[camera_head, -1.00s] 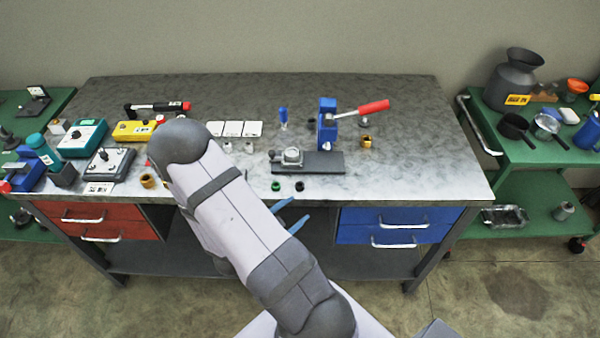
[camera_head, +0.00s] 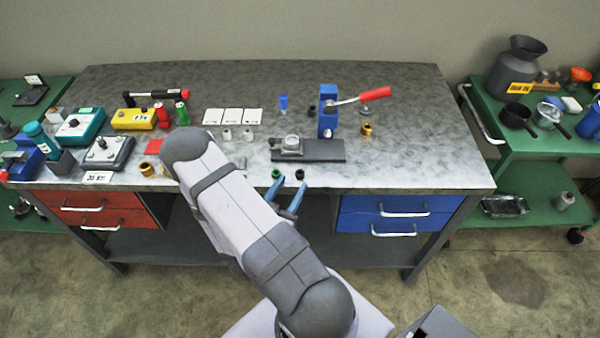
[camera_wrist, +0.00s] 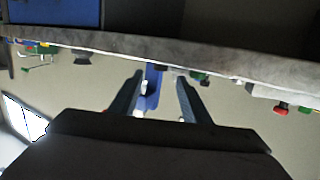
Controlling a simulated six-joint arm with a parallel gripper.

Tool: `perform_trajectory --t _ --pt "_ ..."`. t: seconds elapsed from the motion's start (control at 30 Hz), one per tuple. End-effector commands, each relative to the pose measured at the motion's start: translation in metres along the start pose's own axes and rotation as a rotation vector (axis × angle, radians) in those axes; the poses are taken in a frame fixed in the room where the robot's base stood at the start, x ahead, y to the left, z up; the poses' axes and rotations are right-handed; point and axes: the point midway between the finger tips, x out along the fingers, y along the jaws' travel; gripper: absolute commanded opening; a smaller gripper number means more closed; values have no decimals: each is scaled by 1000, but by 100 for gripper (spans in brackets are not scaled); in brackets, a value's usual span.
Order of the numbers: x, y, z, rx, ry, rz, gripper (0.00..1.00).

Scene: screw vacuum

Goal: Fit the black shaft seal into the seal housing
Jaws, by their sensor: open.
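The black shaft seal (camera_head: 300,174) is a small dark ring near the front edge of the bench, just right of a green seal (camera_head: 277,174). The seal housing appears to be the round silvery part (camera_head: 291,142) on the dark base plate of the press, behind the seals. My gripper (camera_head: 290,187) has blue-grey fingers, open and empty, at the bench's front edge just in front of the two seals. In the wrist view the fingers (camera_wrist: 159,76) are spread, with the blue press seen between them; a small dark thing near the tips may be the black seal.
The blue press (camera_head: 328,112) with a red lever stands behind the plate. A brass ring (camera_head: 366,129) is to its right, and another brass ring (camera_head: 147,169) is at left. Two pale rings stand before white cards (camera_head: 232,117). The front right bench top is clear.

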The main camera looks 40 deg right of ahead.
Motion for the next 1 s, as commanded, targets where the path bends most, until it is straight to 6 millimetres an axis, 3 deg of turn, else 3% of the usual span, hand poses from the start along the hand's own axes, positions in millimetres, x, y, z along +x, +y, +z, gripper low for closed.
perform_trajectory --t 0.17,0.6,0.93,1.0 --pt "4 0 -1 0 0 1 43" --pt "48 1 1 1 0 2 43" --pt "52 0 2 0 0 -1 43" --pt "52 0 2 0 0 -1 26"
